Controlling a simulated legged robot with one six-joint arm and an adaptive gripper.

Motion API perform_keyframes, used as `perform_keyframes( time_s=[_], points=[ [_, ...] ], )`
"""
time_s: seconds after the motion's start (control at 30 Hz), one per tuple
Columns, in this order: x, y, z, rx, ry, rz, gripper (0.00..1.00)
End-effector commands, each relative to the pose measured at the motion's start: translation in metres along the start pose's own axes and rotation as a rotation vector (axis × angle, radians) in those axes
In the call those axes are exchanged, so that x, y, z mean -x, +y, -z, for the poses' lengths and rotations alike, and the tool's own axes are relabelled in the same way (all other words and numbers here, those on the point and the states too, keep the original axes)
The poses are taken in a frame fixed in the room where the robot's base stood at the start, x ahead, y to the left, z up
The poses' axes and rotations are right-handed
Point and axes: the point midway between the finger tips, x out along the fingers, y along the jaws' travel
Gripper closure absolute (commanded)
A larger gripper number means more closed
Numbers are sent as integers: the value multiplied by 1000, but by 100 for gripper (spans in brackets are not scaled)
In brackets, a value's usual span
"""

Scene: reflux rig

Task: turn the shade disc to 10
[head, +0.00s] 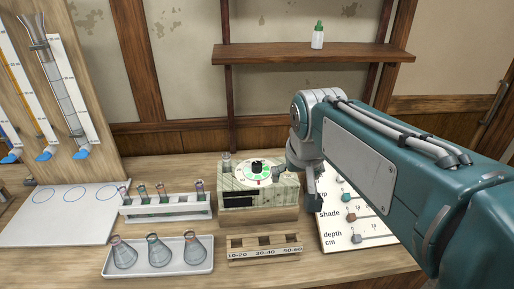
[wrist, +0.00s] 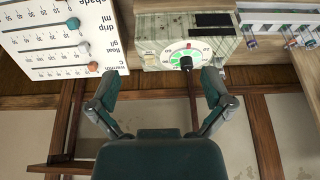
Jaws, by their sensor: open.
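The shade disc (head: 257,173) is a round white dial with a green band and a dark central knob, on top of a pale green, box-shaped device (head: 236,202). In the wrist view the disc (wrist: 187,54) shows small marks around its rim and a red mark at its edge. Its setting is too small to read. My gripper (head: 298,186) is just right of the disc in the head view. In the wrist view my gripper (wrist: 161,78) has its fingers spread wide with nothing between them. The disc lies beyond the fingertips, nearer the right one, apparently apart from them.
A slider board (head: 346,215) with words and scales stands right of the device. A test tube rack (head: 166,207) and a tray of flasks (head: 158,257) are at left. A labelled wooden holder (head: 264,248) sits in front. A bottle (head: 318,36) stands on the shelf (head: 300,55).

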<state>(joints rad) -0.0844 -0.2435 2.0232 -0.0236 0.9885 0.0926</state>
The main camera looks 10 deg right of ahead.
Motion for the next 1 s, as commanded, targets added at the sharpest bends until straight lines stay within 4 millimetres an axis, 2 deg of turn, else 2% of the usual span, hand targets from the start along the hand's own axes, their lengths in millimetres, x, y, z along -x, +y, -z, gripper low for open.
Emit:
perform_keyframes(
  time_s=[0.03, 0.2, 0.6, 0.8, 1.0],
  points=[
    [-6, -3, 12, 1, -11, 0, 0],
    [-22, -15, 46, 2, -39, -1, 0],
    [-79, -46, 116, 1, -102, -7, 0],
    [-100, -57, 134, 1, -122, -10, 0],
    [-109, -59, 137, 0, -126, -12, 0]
  ],
)
